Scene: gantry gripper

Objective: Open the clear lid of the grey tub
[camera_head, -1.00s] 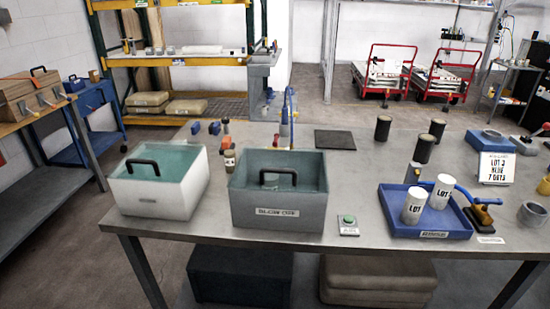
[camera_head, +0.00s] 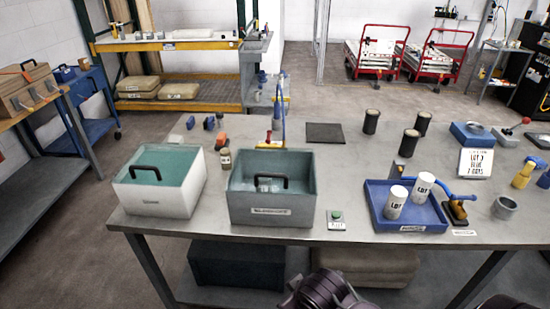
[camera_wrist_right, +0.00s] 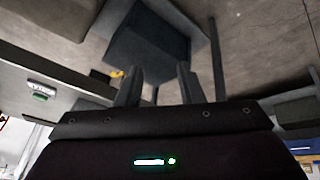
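The grey tub (camera_head: 272,208) stands on the table, left of centre in the head view, with a label on its front. Its clear lid (camera_head: 290,163) lies flat across the top, below the rim, and bears a black handle (camera_head: 257,183). The lid looks closed. My right gripper (camera_wrist_right: 158,75) shows in the right wrist view with its two fingers apart and nothing between them. It points toward a dark box under the table and is away from the tub. My left gripper is not in view.
A white tub (camera_head: 158,197) with a similar handle stands close on the left. A green button (camera_head: 336,215) sits to the right, then a blue tray (camera_head: 405,222) with two white LOT cups.

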